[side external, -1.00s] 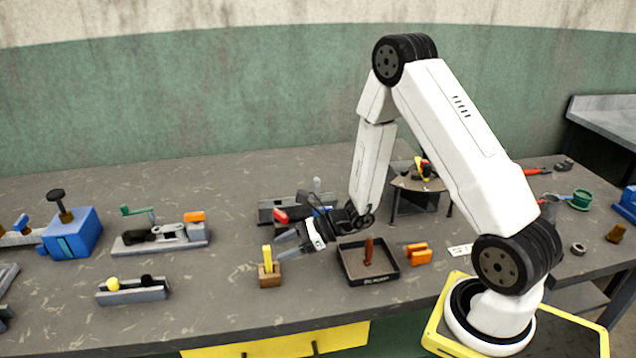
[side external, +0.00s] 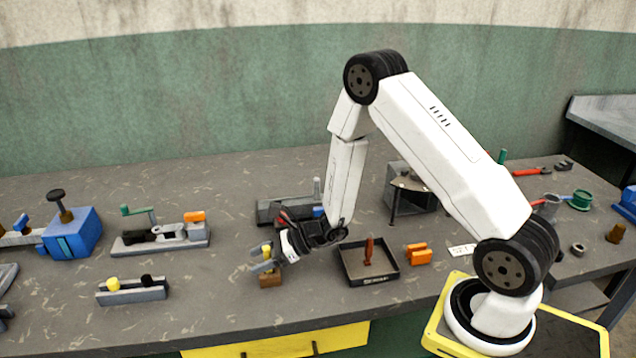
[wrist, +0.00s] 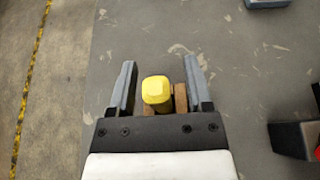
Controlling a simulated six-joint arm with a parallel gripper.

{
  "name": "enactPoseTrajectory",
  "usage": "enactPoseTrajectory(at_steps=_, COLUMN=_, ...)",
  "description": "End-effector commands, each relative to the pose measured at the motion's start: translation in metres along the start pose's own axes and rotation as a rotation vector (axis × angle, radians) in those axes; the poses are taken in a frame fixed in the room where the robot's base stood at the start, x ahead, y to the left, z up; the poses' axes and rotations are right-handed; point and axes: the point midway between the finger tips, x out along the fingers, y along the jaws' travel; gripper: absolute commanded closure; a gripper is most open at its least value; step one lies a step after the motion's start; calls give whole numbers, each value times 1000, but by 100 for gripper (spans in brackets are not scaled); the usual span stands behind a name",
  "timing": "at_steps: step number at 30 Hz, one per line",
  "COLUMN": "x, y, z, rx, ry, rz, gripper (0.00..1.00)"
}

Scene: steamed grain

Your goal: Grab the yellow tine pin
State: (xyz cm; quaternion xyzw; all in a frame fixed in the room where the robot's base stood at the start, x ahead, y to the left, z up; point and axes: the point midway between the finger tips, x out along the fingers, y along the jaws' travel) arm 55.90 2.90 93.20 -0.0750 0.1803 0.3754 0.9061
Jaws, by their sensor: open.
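The yellow tine pin (wrist: 156,90) stands upright in a small brown wooden block (side external: 270,281) near the front of the table. In the side view only its upper part (side external: 267,248) shows beside my gripper. My gripper (side external: 262,259) is low at the block, with its fingers around the pin. In the wrist view the open fingers of my gripper (wrist: 158,82) lie on either side of the pin.
A black tray (side external: 384,274) with a brown upright piece stands just right of the block. A grey rail fixture with a yellow and a black knob (side external: 133,291) is to the left. Grey fixtures (side external: 268,211) stand behind my gripper. The table between block and left rail is clear.

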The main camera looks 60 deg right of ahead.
Motion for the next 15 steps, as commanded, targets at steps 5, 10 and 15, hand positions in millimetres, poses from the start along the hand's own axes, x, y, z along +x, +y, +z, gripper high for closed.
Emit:
enactPoseTrajectory(at_steps=5, x=1, y=0, z=0, rx=1, ry=0, rz=0, gripper=35)
enactPoseTrajectory(at_steps=10, x=1, y=0, z=0, rx=1, ry=0, rz=0, gripper=35)
enactPoseTrajectory(at_steps=15, x=1, y=0, z=0, rx=1, ry=0, rz=0, gripper=38)
